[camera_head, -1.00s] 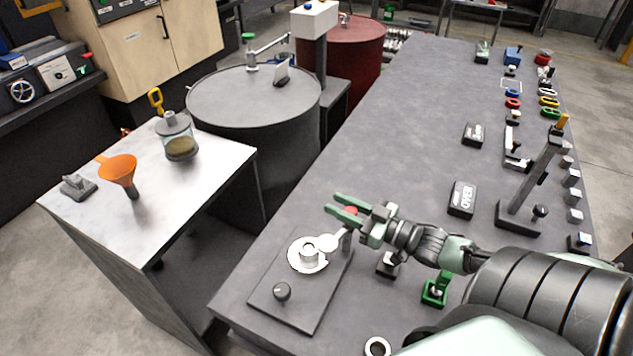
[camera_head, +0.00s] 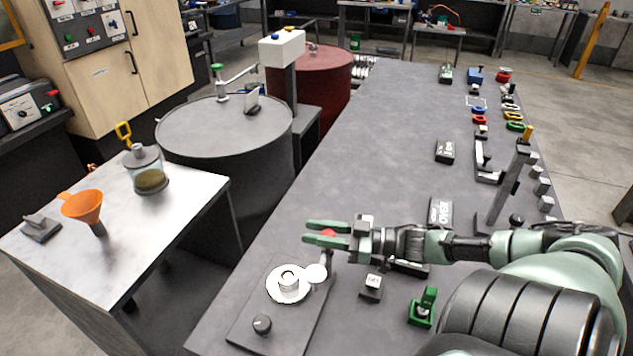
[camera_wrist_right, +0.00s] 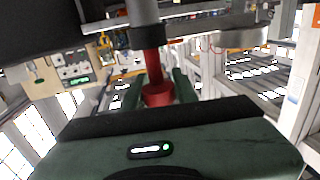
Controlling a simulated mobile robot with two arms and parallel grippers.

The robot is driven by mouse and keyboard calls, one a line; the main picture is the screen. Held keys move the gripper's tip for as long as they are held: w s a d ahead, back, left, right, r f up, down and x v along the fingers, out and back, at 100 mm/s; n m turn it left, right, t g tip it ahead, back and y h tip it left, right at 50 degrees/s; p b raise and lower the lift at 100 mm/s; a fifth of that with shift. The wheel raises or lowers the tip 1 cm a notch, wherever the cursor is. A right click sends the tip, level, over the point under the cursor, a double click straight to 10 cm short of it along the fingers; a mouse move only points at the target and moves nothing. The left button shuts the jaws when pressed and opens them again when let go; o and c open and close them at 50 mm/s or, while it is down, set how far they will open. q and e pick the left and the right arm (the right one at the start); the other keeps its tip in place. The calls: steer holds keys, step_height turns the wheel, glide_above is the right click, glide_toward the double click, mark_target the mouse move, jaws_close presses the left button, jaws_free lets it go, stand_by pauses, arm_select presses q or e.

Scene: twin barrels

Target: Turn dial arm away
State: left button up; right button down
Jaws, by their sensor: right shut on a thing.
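The dial (camera_head: 288,284) is a white disc with a raised hub on a dark plate (camera_head: 265,325) at the near end of the long table. Its arm (camera_head: 316,273) points right and slightly away, to an upright post with a red knob (camera_head: 328,235) on top. My right gripper (camera_head: 312,232) comes in from the right, with its green fingers on either side of the red knob, shut on it. In the right wrist view the red knob (camera_wrist_right: 157,93) and its stem sit between the fingers. My left gripper is not seen.
A black round knob (camera_head: 262,324) sits on the same plate. A white-topped block (camera_head: 371,286) and a green-based switch (camera_head: 422,307) stand right of the dial, near my right arm. A tilted lever (camera_head: 507,185) stands farther right.

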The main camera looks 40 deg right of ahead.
steer(key=c, duration=1.1)
jaws_free()
steer(key=p+v, duration=0.1)
steer(key=v, duration=0.7)
steer(key=shift+r, duration=0.1)
